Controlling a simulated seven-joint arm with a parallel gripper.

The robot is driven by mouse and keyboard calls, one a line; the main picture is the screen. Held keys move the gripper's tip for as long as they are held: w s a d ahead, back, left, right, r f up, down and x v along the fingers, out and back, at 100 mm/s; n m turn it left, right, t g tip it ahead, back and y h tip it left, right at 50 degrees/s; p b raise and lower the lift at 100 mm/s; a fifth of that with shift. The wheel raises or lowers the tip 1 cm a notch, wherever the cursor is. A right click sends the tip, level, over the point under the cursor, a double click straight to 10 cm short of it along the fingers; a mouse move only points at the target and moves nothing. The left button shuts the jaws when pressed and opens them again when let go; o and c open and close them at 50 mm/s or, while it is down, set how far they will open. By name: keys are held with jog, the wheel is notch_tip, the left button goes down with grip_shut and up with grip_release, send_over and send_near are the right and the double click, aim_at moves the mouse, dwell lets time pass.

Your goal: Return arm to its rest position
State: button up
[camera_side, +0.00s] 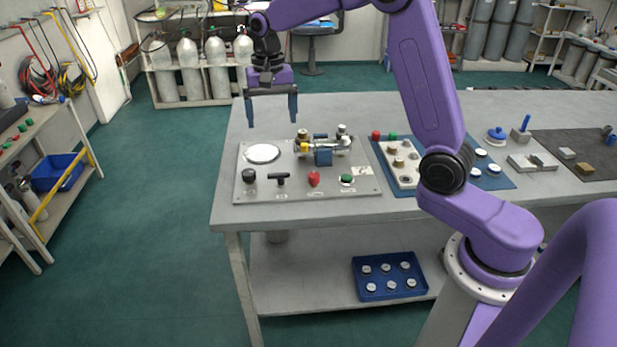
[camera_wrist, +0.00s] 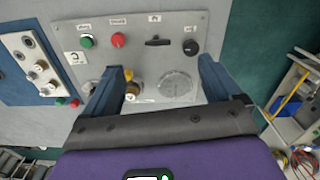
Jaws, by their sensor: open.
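My gripper (camera_side: 271,110) hangs open and empty above the left end of the air panel (camera_side: 222,185). In the wrist view its two blue fingers (camera_wrist: 160,90) are spread apart over the panel (camera_wrist: 215,35), with nothing between them at finger height. The panel carries a white round gauge (camera_side: 263,153), a valve block with brass and metal fittings (camera_side: 323,155), a black knob (camera_side: 248,175), a black T-handle (camera_side: 279,179), a red knob (camera_side: 314,179) and a green knob (camera_side: 347,179). The gripper is clear of all of them.
A blue mat with a fittings plate (camera_side: 403,175) lies right of the panel. Farther right are a blue-handled tool (camera_side: 521,132) and a dark mat (camera_side: 575,160) with small blocks. A blue tray of caps (camera_side: 388,276) sits on the lower shelf. Open floor lies left of the bench.

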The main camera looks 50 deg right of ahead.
jog(key=s+a+n, duration=0.4)
jog(key=s+n, duration=0.1)
jog(key=s, duration=0.3)
jog(key=s+a+n, duration=0.4)
jog(key=s+n, duration=0.1)
jog(key=s, duration=0.4)
jog(key=s+d+f+n, duration=0.1)
jog(key=s+n, duration=0.4)
jog(key=s, duration=0.4)
jog(key=s+d+f+n, duration=0.1)
jog(key=s+n, duration=0.4)
jog(key=s, duration=0.5)
jog(key=shift+d+f, duration=0.3)
jog(key=shift+d, duration=0.5)
